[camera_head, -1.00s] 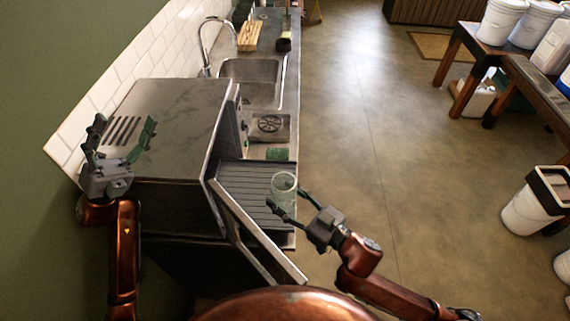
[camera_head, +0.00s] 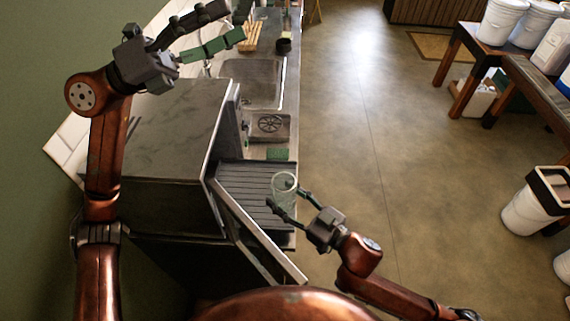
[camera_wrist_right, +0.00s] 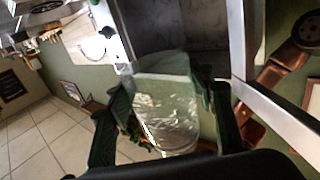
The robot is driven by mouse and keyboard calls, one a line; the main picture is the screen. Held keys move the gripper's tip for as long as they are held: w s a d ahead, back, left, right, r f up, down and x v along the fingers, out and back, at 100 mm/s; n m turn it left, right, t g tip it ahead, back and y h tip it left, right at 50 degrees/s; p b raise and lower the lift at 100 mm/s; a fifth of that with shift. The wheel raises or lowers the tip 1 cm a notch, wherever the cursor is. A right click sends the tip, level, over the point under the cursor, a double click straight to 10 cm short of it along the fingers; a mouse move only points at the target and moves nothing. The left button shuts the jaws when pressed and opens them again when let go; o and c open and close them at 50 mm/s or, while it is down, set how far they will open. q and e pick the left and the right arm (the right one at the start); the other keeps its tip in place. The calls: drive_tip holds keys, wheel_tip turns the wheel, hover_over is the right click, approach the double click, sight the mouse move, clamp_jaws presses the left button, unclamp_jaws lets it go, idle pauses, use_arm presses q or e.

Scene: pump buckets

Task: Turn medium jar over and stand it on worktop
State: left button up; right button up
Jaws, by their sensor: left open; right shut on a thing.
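A clear glass jar (camera_head: 284,187) is above the ribbed drainboard in the head view. My right gripper (camera_head: 290,204) is shut on it, with a finger on either side. The jar also shows between the green fingers in the right wrist view (camera_wrist_right: 167,105); which end is its mouth I cannot tell. My left gripper (camera_head: 222,28) is open and empty, raised high at the upper left, in front of the tiled wall and sink area. The worktop (camera_head: 278,137) runs along the wall; its drainboard (camera_head: 245,185) lies behind the jar.
A steel box-shaped appliance (camera_head: 175,130) with an open door (camera_head: 250,228) stands left of the jar. A sink (camera_head: 252,82), a round drain or rack (camera_head: 270,124) and a green sponge (camera_head: 277,154) lie farther along the worktop.

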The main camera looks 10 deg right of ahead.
use_arm(q)
drive_tip(key=s+d+f+m+g+y, duration=0.25)
drive_tip(key=d+f+y, duration=0.25)
drive_tip(key=d+f, duration=0.3)
drive_tip(key=s+d+f+m+g+y, duration=0.15)
drive_tip(key=s+d+f+y, duration=0.25)
drive_tip(key=d+f, duration=0.45)
drive_tip(key=n+t+y, duration=0.1)
drive_tip(key=t+y, duration=0.1)
drive_tip(key=y, duration=1)
approach(286, 193)
drive_tip(key=w+d+f, duration=0.2)
drive_tip(key=w+f, duration=0.1)
drive_tip(key=shift+y, duration=0.3)
drive_tip(key=f, duration=0.8)
drive_tip(key=a+f, duration=0.1)
drive_tip(key=f, duration=0.3)
drive_tip(key=shift+w, duration=0.2)
